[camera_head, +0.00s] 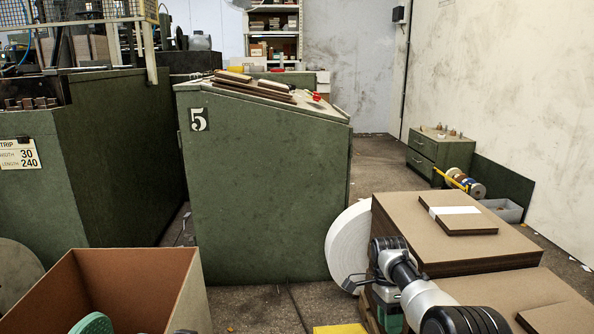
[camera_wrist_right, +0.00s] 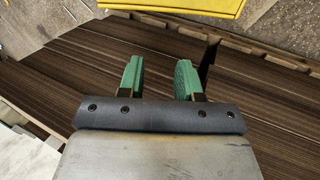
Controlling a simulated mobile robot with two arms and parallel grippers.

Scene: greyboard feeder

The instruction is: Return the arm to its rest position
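My right arm comes in from the lower right in the head view and bends down beside the greyboard stacks (camera_head: 480,262). Part of my right gripper (camera_head: 390,316) shows low there, largely hidden by the arm. In the right wrist view my right gripper (camera_wrist_right: 160,80) has its two green fingers apart with nothing between them. Brown layered board edges fill the view behind the fingers.
A white roll (camera_head: 347,245) stands close beside my right arm. A yellow item (camera_head: 340,329) is at the bottom middle and in the wrist view (camera_wrist_right: 190,5). A green cabinet marked 5 (camera_head: 262,180) stands ahead. Some floor (camera_head: 245,305) is free between box and stacks.

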